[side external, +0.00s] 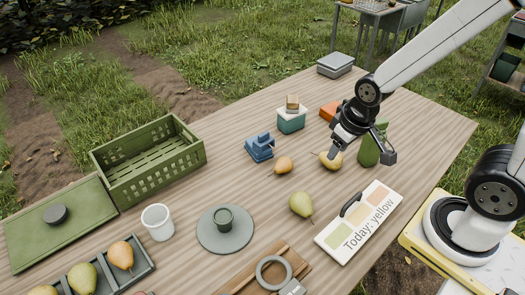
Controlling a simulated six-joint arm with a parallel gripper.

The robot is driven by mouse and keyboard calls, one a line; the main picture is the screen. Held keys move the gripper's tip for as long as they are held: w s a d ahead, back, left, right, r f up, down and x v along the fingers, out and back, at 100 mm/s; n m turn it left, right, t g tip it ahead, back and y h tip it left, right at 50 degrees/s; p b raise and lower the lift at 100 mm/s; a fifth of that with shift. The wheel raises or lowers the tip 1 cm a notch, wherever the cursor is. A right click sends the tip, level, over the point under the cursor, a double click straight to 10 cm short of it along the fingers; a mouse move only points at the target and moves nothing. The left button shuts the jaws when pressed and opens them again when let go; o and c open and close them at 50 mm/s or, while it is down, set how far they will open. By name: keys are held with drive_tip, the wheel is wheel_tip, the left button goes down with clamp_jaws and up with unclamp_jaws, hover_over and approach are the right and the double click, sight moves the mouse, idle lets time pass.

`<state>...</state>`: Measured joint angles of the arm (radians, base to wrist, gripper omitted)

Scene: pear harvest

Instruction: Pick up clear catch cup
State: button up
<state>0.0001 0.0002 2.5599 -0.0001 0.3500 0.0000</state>
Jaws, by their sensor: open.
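A whitish, see-through-looking cup (157,224), the likeliest match for the clear catch cup, stands upright at the lower left of the table, between the green crate and a round grey disc. Its open top faces up. My gripper (344,151) is open, far to the right of the cup, with its fingers low by a yellow pear (330,162). The gripper partly covers that pear, and I cannot tell whether they touch.
A green crate (148,165), a grey disc (240,240) with a dark green cup (223,219), a pear tray (146,270) and a green board (60,240) surround the cup.

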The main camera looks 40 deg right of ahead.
idle(0.3)
drive_tip(key=w+a+f+m+y, duration=0.2)
drive_tip(key=w+a+m+y, duration=0.15)
drive_tip(key=a, duration=0.35)
drive_tip(key=w+a+f+m+g+y, duration=0.1)
drive_tip(key=w+a+f+m+y, duration=0.15)
drive_tip(key=a+m, duration=0.3)
drive_tip(key=w+a+f+m+y, duration=0.2)
drive_tip(key=w+a+m, duration=0.2)
drive_tip(key=a, duration=0.4)
drive_tip(key=w+a+f+m+t+y, duration=0.1)
drive_tip(key=w+a+f+m+t, duration=0.6)
drive_tip(key=m, duration=0.7)
drive_tip(key=shift+w+a+f+t+y, duration=0.15)
drive_tip(key=shift+w+a+t+y, duration=0.25)
drive_tip(key=shift+w+a, duration=1.25)
drive_tip(key=shift+w+d, duration=0.55)
drive_tip(key=shift+w, duration=0.05)
drive_tip(key=shift+x, duration=1.2)
drive_tip(key=shift+w+f, duration=0.1)
